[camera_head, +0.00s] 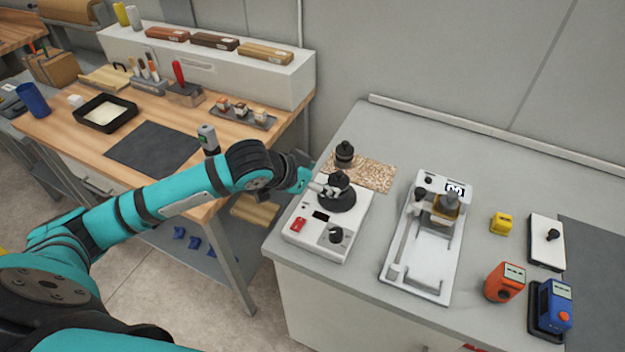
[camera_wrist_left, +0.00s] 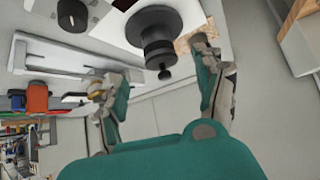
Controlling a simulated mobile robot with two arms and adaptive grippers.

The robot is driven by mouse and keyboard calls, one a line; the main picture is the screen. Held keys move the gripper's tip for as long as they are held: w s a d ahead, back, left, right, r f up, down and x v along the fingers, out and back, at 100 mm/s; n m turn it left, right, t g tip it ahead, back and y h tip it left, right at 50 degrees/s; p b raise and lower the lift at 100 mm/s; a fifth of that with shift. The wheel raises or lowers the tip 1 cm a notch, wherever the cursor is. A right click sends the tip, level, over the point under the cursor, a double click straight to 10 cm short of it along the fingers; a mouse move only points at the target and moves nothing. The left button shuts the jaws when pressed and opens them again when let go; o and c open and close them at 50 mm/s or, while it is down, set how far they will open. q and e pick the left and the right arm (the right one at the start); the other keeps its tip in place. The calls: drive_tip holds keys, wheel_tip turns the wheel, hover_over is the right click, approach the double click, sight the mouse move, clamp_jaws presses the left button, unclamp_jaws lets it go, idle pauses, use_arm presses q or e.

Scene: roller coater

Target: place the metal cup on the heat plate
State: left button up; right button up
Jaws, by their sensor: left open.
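The heat plate (camera_head: 302,238) is a white box with a red switch, a small display and a black knob, near the left end of the grey bench. A dark, knobbed round vessel, seemingly the metal cup (camera_head: 338,180), stands upright on its dark round top. In the left wrist view the cup (camera_wrist_left: 158,45) shows between my spread fingers, and a corner of the heat plate (camera_wrist_left: 115,30) shows beside it. My left gripper (camera_head: 326,188) is open at the cup, with no clear grip on it; contact cannot be told. My right gripper is out of view.
A similar dark knobbed object (camera_head: 344,153) stands on a speckled mat (camera_head: 375,176) just behind. A white coater tray (camera_head: 428,262) with a brass-coloured part (camera_head: 446,208) is to the right. Beyond are a yellow block (camera_head: 502,222), orange device (camera_head: 504,283) and blue device (camera_head: 553,305).

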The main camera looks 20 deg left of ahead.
use_arm(q)
drive_tip(key=shift+v, duration=1.3)
